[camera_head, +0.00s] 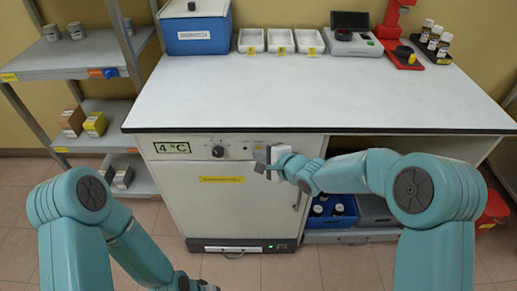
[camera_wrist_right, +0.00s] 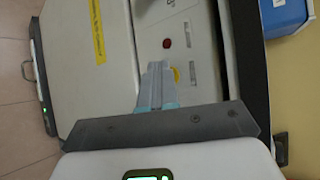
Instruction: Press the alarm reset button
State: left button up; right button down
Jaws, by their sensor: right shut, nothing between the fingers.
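The white fridge cabinet (camera_head: 205,207) stands under the worktop. Its front panel carries a "4 °C" display (camera_head: 172,147) and a black knob (camera_head: 218,151). My right gripper (camera_head: 262,166) is at the right part of this panel, shut and empty. In the right wrist view its closed fingers (camera_wrist_right: 156,68) point at the panel. A round red button or lamp (camera_wrist_right: 167,43) shows just beyond the tips, and a yellow round part (camera_wrist_right: 177,76) is partly hidden beside the fingers. I cannot tell which is the alarm reset, or whether the fingers touch the panel.
The worktop (camera_head: 300,95) above the panel holds a blue box (camera_head: 196,35), white trays (camera_head: 281,40), an instrument (camera_head: 352,42), a red stand (camera_head: 400,50) and bottles (camera_head: 435,38). Shelves (camera_head: 65,55) stand left.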

jog(key=shift+s, duration=0.1)
jog(key=shift+s+b, duration=0.3)
jog(key=shift+s, duration=0.4)
jog(key=s+b, duration=0.2)
jog(key=s, duration=0.3)
dwell(0.9)
